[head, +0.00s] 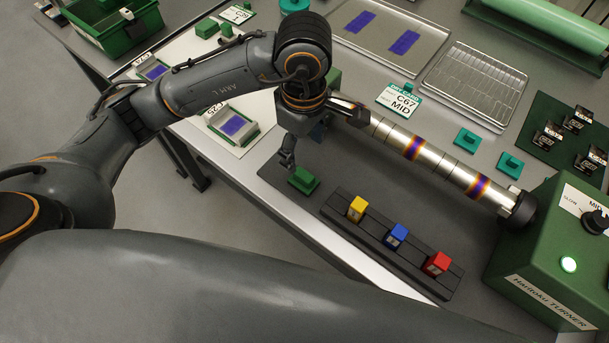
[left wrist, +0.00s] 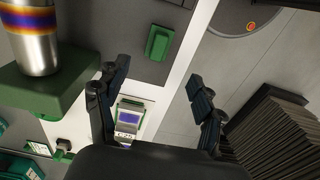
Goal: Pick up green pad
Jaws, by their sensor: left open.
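The green pad (head: 303,179) is a small green block with a raised grip, lying on the dark mat (head: 272,172) near the table's front edge. It also shows in the left wrist view (left wrist: 158,42), beyond the fingertips and between their lines. My left gripper (head: 294,153) is just behind and above the pad in the head view, pointing down. In the left wrist view its two fingers (left wrist: 157,74) are wide apart with nothing between them. The gripper appears apart from the pad. My right gripper is in neither view.
A banded metal shaft (head: 430,153) runs to the green turner box (head: 550,250) at right. A dark rack (head: 345,215) with yellow, blue and red blocks stands close right of the pad. Teal pads (head: 467,139) and metal trays (head: 380,45) lie farther back.

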